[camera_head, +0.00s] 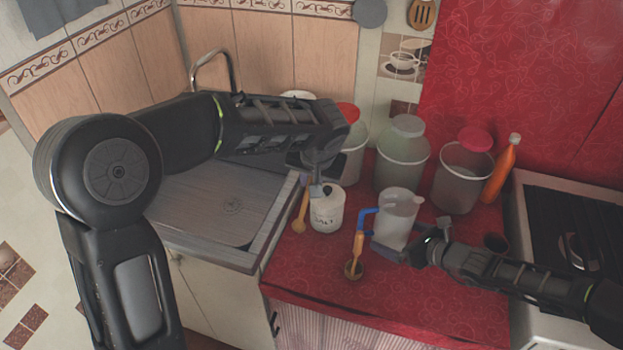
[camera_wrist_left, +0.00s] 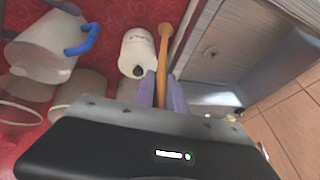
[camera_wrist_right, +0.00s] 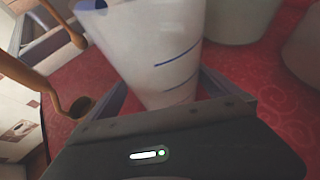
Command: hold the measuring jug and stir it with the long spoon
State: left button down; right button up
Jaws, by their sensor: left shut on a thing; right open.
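The measuring jug (camera_head: 397,222) stands upright on the red counter, whitish and translucent with a blue handle. It fills the upper middle of the right wrist view (camera_wrist_right: 155,55), where blue marks show on its side. My right gripper (camera_head: 412,240) is open, low at the jug, with a finger on either side of it. The wooden long spoon (camera_head: 301,212) hangs down from my left gripper (camera_head: 317,184), beside the white salt canister. In the left wrist view the spoon (camera_wrist_left: 177,42) runs between the shut fingers. The left arm partly hides its upper end in the head view.
The salt canister (camera_head: 327,214) stands between spoon and jug. A wooden ladle (camera_head: 354,268) is in front of the jug. Large jars (camera_head: 402,160) and an orange bottle (camera_head: 502,170) stand behind. The sink (camera_head: 215,205) is left, the stove (camera_head: 570,230) right.

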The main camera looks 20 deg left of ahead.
jog(key=shift+w+a+f, duration=0.2)
jog(key=shift+a, duration=0.15)
jog(key=shift+c, duration=0.6)
jog(key=c, duration=0.6)
jog(key=o, duration=0.7)
jog(key=shift+d, duration=0.1)
jog(key=v, duration=1.2)
jog(key=shift+s, duration=0.1)
